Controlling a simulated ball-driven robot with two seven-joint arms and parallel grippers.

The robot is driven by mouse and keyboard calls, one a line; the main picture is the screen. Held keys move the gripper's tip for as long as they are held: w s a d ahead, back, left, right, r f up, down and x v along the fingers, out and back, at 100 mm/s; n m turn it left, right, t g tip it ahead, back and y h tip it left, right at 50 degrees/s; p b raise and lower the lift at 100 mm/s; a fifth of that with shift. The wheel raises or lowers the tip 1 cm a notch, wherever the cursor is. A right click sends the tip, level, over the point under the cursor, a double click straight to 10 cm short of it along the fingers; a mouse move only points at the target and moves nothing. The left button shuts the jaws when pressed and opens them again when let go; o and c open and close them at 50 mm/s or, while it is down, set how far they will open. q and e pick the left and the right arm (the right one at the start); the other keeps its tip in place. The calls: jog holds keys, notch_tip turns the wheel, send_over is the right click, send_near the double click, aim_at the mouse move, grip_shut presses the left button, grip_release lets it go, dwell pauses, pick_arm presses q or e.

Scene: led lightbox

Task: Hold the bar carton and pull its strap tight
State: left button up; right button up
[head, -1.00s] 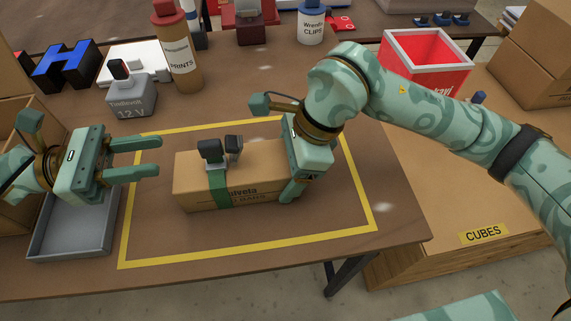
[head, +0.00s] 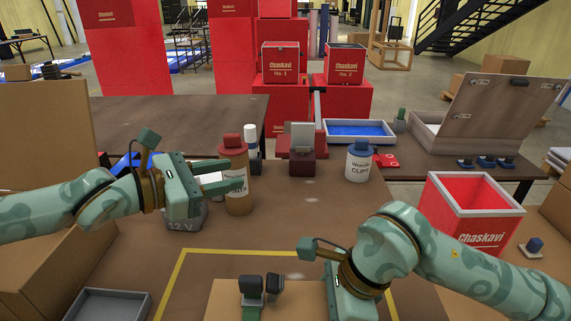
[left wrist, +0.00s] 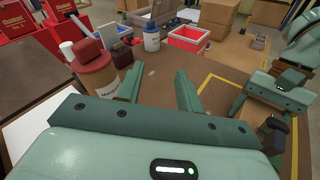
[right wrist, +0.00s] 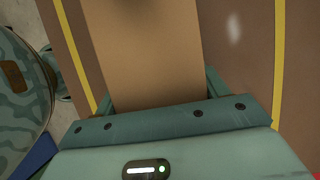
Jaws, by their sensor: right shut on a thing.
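The bar carton (head: 224,300) lies inside the yellow outline, cut off by the bottom edge of the head view. Its green strap (head: 251,305) crosses the top under a black buckle (head: 251,285) with a second dark piece (head: 274,286) beside it. My right gripper (head: 338,300) is shut on the carton's right end; the right wrist view shows the carton (right wrist: 150,50) between its fingers (right wrist: 160,88). My left gripper (head: 222,174) is open and empty, raised behind and left of the carton; its spread fingers (left wrist: 158,85) show in the left wrist view.
A brown bottle (head: 238,190) and the grey 12 V block (head: 183,218) are close to my left gripper. A white clips jar (head: 359,163) stands farther back. A grey tray (head: 105,306) is at the front left, a red box (head: 472,215) at the right.

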pick_arm(q)
jog(key=w+r+y, duration=0.1)
jog(key=y, duration=0.1)
jog(key=m+g+y, duration=0.5)
jog(key=g+y, duration=0.1)
jog(key=g, duration=0.3)
send_near(248, 278)
jog(key=shift+y, duration=0.3)
jog(key=x, duration=0.9)
jog(key=shift+d, duration=0.3)
grip_shut()
